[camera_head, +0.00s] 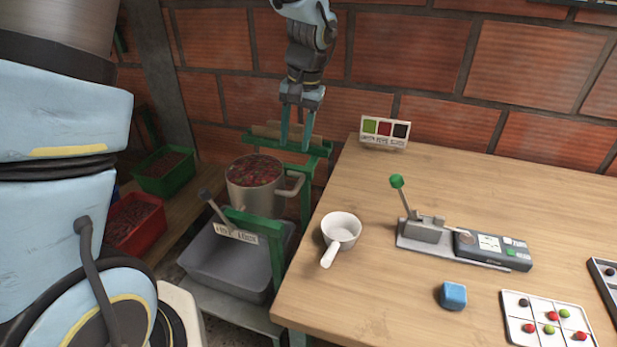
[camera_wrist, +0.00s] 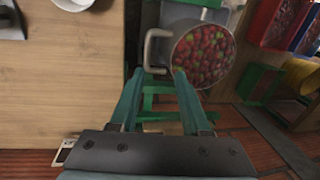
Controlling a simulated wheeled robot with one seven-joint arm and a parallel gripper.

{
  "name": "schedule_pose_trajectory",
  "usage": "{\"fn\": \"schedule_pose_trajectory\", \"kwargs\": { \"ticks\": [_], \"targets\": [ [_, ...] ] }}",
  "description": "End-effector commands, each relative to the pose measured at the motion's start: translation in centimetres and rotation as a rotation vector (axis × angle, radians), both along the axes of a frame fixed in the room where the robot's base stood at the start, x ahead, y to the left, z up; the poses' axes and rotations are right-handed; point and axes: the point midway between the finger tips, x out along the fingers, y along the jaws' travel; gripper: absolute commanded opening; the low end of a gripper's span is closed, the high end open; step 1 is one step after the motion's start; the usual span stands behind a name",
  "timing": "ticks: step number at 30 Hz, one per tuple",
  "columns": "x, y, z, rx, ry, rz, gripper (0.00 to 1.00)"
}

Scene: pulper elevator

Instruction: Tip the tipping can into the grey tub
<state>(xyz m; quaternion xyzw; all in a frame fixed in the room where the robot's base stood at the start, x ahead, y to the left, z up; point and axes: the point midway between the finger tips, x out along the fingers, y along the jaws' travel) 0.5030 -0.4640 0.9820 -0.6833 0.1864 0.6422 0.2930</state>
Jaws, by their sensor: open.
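The tipping can (camera_head: 238,197) is a pale metal can full of red and some green fruit. It stands upright in a green frame (camera_head: 275,262), with its loop handle (camera_head: 293,184) on the right. The grey tub (camera_head: 215,275) sits below and in front of it; its inside looks empty where I can see. My gripper (camera_head: 296,147) points down, open and empty, behind and above the handle. In the wrist view the can (camera_wrist: 205,54) and its handle (camera_wrist: 149,48) lie just beyond my open fingertips (camera_wrist: 159,74), with no visible contact.
A wooden table (camera_head: 480,190) on the right bears a white scoop (camera_head: 341,231), a lever device (camera_head: 424,232), a blue block (camera_head: 453,296) and a sorting card (camera_head: 545,320). Green (camera_head: 164,172) and red (camera_head: 135,222) crates stand left. A brick wall closes the back.

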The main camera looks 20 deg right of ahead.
Motion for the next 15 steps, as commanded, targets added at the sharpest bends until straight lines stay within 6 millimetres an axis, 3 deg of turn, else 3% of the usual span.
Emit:
{"fn": "schedule_pose_trajectory", "kwargs": {
  "ticks": [1, 5, 10, 15],
  "targets": [
    [-0.4, -1.2, -0.5, 0.006, -0.004, -0.019, 0.47],
    [-0.8, -2.5, -0.8, 0.016, -0.007, -0.038, 0.47],
    [-0.7, -2.2, -2.2, 0.021, -0.007, -0.038, 0.47],
    [-0.3, -1.8, -5.2, 0.021, -0.005, -0.038, 0.47]
  ]
}}
